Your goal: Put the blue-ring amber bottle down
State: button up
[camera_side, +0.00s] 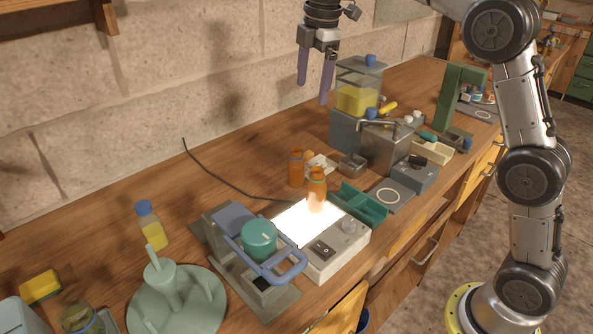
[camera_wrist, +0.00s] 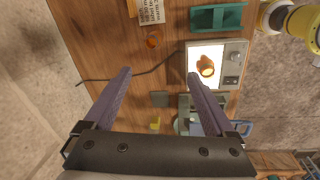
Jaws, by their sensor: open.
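An amber bottle (camera_side: 317,188) stands upright on the lit panel (camera_side: 290,222) of a white light box. A faint band near its neck may be the blue ring; its colour is hard to tell. It also shows in the wrist view (camera_wrist: 206,68), on the bright panel. A second amber bottle (camera_side: 296,170) stands on the wood just behind the box, and the wrist view shows it too (camera_wrist: 153,40). My gripper (camera_side: 312,94) is open and empty, high above the bench and apart from both bottles. Its spread fingers also show in the wrist view (camera_wrist: 158,74).
A green rack (camera_side: 360,205) stands right of the light box. A press with a blue handle (camera_side: 285,268) is in front-left of it. A tank of yellow liquid (camera_side: 358,98) and a metal basin stand behind. A black cord crosses bare wood at left.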

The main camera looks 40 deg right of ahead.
jog(key=g, duration=0.1)
send_over(296, 162)
jog(key=d, duration=0.1)
notch_tip(296, 162, down, 8)
jog(key=shift+g, duration=0.3)
jog(key=f, duration=0.9)
jog(key=shift+w+d, duration=0.1)
jog(key=shift+w, duration=0.3)
jog(key=shift+w+f, duration=0.15)
jog(key=shift+f, duration=2.95)
jog(key=shift+r, duration=0.1)
grip_shut()
